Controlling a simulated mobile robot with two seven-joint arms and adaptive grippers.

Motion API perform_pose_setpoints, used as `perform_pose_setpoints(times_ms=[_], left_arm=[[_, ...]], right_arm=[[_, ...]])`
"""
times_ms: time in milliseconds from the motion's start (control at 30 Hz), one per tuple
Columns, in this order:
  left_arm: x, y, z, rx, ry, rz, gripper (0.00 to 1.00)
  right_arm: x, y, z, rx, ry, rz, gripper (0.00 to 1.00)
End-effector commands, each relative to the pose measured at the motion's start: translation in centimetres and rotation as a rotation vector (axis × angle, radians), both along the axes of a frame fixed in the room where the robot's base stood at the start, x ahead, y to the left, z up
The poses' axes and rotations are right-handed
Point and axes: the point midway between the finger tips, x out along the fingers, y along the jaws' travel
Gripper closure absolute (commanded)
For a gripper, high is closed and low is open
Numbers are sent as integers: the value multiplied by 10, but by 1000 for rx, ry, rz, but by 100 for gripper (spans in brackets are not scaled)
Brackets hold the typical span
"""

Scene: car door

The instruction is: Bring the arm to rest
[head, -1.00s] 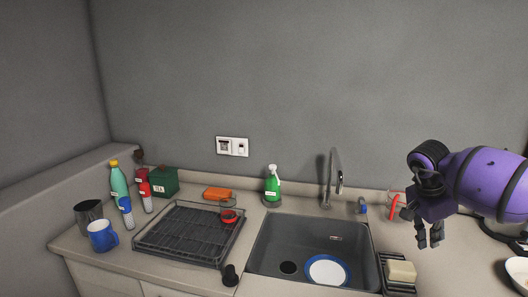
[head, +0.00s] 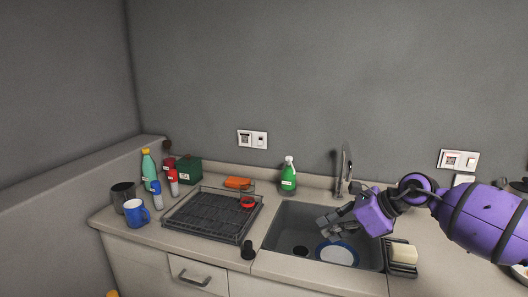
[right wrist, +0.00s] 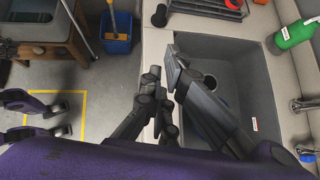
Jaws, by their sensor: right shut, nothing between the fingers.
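My right arm (head: 485,222), purple with black joints, reaches in from the right of the head view. My right gripper (head: 330,218) is over the sink (head: 285,228), pointing left, and nothing is held in it. A white plate with a blue rim (head: 338,255) lies in the sink below it. In the right wrist view the dark fingers of the right gripper (right wrist: 162,72) show above the counter edge and the sink (right wrist: 235,75). They are shut and empty. My left gripper is not seen in the head view.
A faucet (head: 343,175) and a green spray bottle (head: 289,175) stand behind the sink. A sponge (head: 404,254) sits at its right. A dish rack (head: 212,214), a blue mug (head: 136,212) and bottles (head: 149,170) stand left. The right wrist view shows a blue bucket (right wrist: 117,42) on the floor.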

Motion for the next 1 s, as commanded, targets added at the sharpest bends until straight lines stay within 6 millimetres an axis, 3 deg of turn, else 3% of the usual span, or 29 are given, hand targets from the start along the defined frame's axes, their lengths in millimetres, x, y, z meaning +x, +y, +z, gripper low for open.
perform_pose_setpoints(times_ms=[33, 100, 200, 267, 333, 433, 567, 667, 700, 833, 1000], left_arm=[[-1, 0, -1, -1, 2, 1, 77], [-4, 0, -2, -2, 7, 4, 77], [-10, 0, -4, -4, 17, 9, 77], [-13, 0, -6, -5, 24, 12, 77], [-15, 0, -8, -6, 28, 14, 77], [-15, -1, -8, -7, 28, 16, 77], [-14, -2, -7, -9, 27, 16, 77], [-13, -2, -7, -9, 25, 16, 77], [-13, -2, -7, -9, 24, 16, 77], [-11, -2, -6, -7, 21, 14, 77], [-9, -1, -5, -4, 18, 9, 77]], right_arm=[[-9, 41, -7, 197, 63, -48, 100], [-19, 92, -6, 540, 204, -175, 100], [-26, 120, -8, 981, 449, -405, 100], [-29, 119, -19, 1206, 600, -557, 100], [-34, 108, -43, 1440, 779, -746, 100], [-51, 83, -96, 1725, 1021, -1036, 100], [-97, 50, -178, 2011, 1282, -1412, 100], [-145, 32, -235, 2168, 1428, -1671, 100], [-167, 26, -257, -2138, -1418, 1704, 100], [-247, 12, -316, -1860, -1233, 1622, 100], [-346, -2, -362, -1676, -1032, 1546, 100]])
